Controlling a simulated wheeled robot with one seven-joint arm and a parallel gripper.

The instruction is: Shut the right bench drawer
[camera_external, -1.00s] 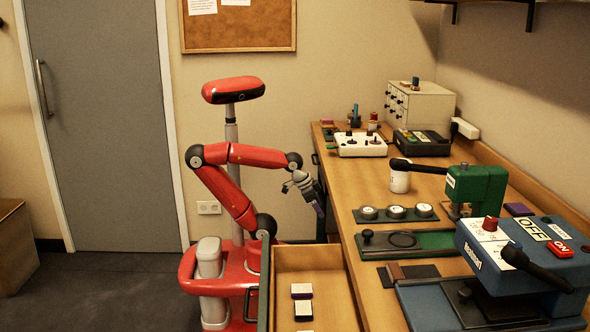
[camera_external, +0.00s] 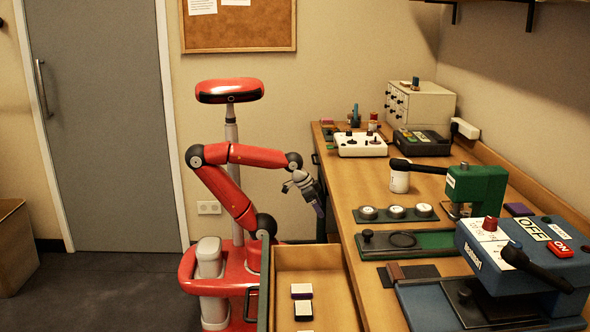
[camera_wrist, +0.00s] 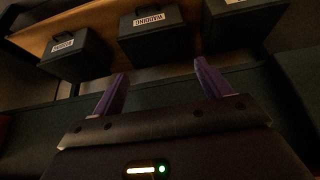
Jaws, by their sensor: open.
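A wooden bench drawer (camera_external: 336,258) stands open in the external view, pulled out to the left from the front of the bench; its lower part is cut off by the frame edge. Pale-topped blocks (camera_external: 302,290) lie inside it. My gripper (camera_external: 319,208) is beyond the drawer, close to the bench front, pointing down and apart from the drawer. In the wrist view, the purple fingers of my gripper (camera_wrist: 160,80) are spread with nothing between them. The open drawer cannot be made out in the wrist view.
The bench top (camera_external: 355,225) carries a green press (camera_external: 480,185), a blue machine (camera_external: 530,260) and a white control box (camera_external: 360,144).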

